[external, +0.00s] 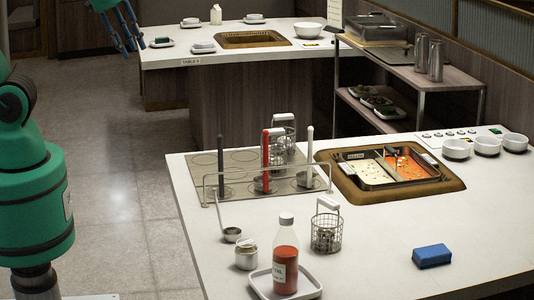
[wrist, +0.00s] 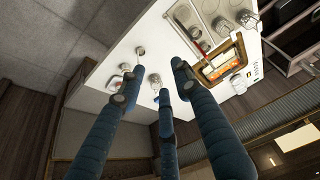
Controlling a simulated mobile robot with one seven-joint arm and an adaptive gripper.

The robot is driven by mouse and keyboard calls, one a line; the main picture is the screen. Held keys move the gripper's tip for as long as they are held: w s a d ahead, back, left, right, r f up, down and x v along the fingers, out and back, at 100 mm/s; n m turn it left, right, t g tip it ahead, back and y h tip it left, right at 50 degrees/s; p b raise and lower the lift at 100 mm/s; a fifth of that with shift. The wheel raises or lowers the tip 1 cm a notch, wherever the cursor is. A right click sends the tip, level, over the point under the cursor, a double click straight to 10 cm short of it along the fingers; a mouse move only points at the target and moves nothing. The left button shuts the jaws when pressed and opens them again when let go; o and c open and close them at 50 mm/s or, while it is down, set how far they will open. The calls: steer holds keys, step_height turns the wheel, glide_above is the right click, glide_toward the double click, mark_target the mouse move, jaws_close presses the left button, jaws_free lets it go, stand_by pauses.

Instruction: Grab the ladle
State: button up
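A small metal ladle (external: 231,234) lies on the near counter, its thin handle reaching back left from its bowl. Three more upright handles stand in a wire rack on the cooktop: a black one (external: 220,160), a red one (external: 266,155) and a white one (external: 310,150). I cannot tell which ladle the task means. My gripper (external: 133,48) is high at the top left of the external view, far from all of these. In the wrist view, its blue fingers (wrist: 152,78) are spread, with nothing between them. The red handle also shows there (wrist: 201,48).
Near the ladle are a metal jar (external: 246,259), a red sauce bottle (external: 286,262) on a white tray (external: 310,285), and a wire basket (external: 327,230). The sauce well (external: 448,184) and a blue sponge (external: 432,256) are further right. The counter's right front is mostly clear.

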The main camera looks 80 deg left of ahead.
steer(key=w+d+f+g, duration=0.1)
steer(key=w+d+f, duration=0.3)
steer(key=w, duration=0.3)
steer(key=g+p, duration=0.3)
steer(key=g, duration=0.1)
glide_above(216, 194)
step_height(216, 194, down, 20)
steer(key=shift+a+r, duration=0.2)
steer(key=shift+a, duration=0.05)
steer(key=shift+f, duration=0.1)
steer(key=shift+f+b, duration=0.7)
steer(key=shift+f, duration=3.55)
steer(key=shift+a+f+b, duration=0.1)
steer(key=shift+f+b, duration=0.55)
steer(key=shift+f, duration=1.9)
